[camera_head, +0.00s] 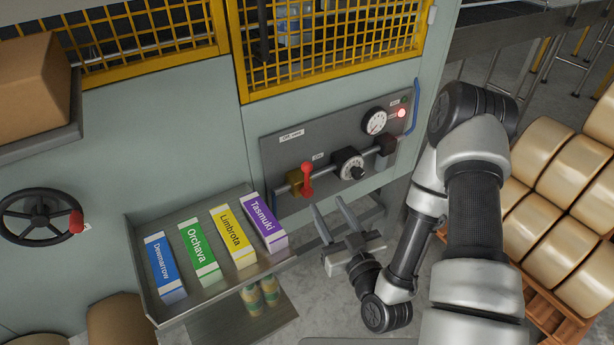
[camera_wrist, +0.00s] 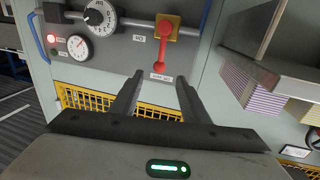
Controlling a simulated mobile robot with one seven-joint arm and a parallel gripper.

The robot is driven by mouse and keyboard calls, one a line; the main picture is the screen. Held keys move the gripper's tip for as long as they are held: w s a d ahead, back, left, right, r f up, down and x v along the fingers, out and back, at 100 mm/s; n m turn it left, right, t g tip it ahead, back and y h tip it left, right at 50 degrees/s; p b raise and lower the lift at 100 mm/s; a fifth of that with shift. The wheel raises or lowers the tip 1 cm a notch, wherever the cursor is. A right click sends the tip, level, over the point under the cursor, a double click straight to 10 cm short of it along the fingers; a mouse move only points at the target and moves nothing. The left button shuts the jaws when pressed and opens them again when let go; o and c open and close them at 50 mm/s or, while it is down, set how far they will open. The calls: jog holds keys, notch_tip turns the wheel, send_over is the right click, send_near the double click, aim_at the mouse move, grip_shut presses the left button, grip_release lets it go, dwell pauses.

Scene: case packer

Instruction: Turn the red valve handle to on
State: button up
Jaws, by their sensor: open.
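The red valve handle (camera_head: 307,180) sits on a brass valve body (camera_head: 294,179) on a pipe across the grey panel. In the head view the handle stands roughly upright, across the pipe. It also shows in the wrist view (camera_wrist: 161,50), where the picture is turned over and the handle points down from the brass body (camera_wrist: 167,27). My gripper (camera_head: 327,214) is open and empty, below and slightly right of the handle in the head view. Its two fingers (camera_wrist: 157,88) point toward the panel in the wrist view, apart from the handle.
A black dial (camera_head: 349,165), a gauge (camera_head: 374,121) and a lit red lamp (camera_head: 402,113) share the panel. A metal tray (camera_head: 163,308) with several coloured boxes juts out at left of my gripper. A black handwheel (camera_head: 40,214) is far left.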

jog(key=b, duration=0.9)
send_near(308, 174)
jog(key=w, duration=0.3)
jog(key=a+b, duration=0.1)
jog(key=b, duration=0.1)
jog(key=w+a+b, duration=0.1)
jog(key=b, duration=0.2)
jog(key=shift+w+f+b, duration=0.25)
jog(key=shift+w+b, duration=0.05)
jog(key=x, duration=0.3)
jog(key=p+x, duration=0.1)
jog(key=x, duration=0.1)
jog(key=shift+w+a+r, duration=0.1)
jog(key=shift+w+r, duration=0.25)
grip_shut()
